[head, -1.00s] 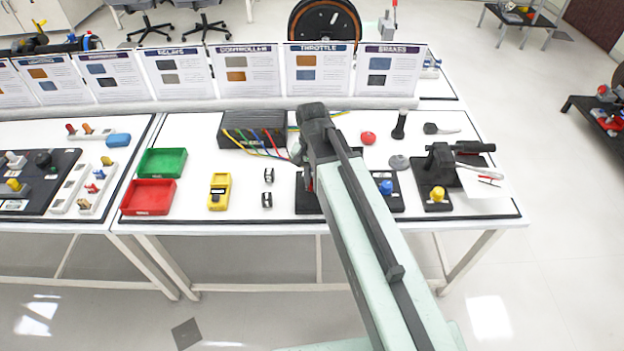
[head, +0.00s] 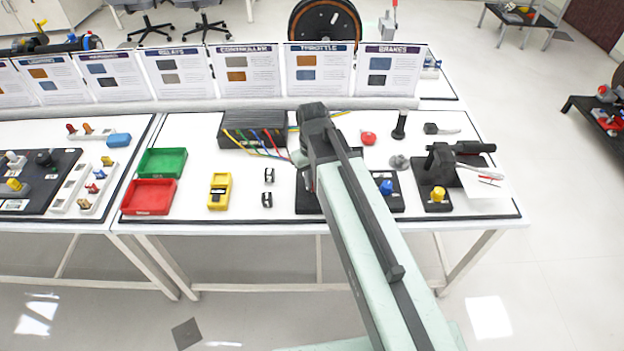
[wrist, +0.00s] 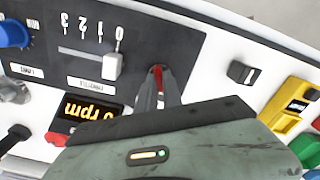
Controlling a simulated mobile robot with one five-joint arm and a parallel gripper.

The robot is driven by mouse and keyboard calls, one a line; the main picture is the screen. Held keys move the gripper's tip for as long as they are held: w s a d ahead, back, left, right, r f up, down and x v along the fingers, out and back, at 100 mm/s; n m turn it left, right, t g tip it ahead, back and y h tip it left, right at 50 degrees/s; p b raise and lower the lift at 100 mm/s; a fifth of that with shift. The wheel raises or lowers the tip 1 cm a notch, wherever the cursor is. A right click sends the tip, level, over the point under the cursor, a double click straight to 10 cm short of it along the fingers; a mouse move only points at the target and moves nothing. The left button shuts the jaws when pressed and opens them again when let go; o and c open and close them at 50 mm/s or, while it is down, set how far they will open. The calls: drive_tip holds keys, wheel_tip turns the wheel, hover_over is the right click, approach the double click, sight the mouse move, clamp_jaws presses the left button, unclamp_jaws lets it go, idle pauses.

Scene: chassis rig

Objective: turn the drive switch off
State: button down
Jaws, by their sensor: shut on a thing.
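The dark control panel (wrist: 170,50) fills the upper left of the wrist view, upside down. A small red switch (wrist: 157,70), which I take to be the drive switch, sits near its edge. My gripper (wrist: 158,88) is shut on it, and the fingers hide most of it. A white slider knob (wrist: 112,67) stands by the 0 of its scale. The display (wrist: 92,110) reads 0 rpm.
A blue knob (head: 386,187) stands on the panel's right part. Two small black parts, a yellow meter (head: 219,191), a red tray (head: 149,197) and a green tray (head: 162,162) lie to the left. The black controller box (head: 252,125) with wires is behind.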

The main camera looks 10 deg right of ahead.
drive_tip(key=shift+d, duration=0.1)
idle(0.3)
drive_tip(key=c, duration=1.5)
unclamp_jaws()
wheel_tip(320, 180, up, 8)
drive_tip(key=p, duration=0.8)
drive_tip(key=shift+f, duration=0.15)
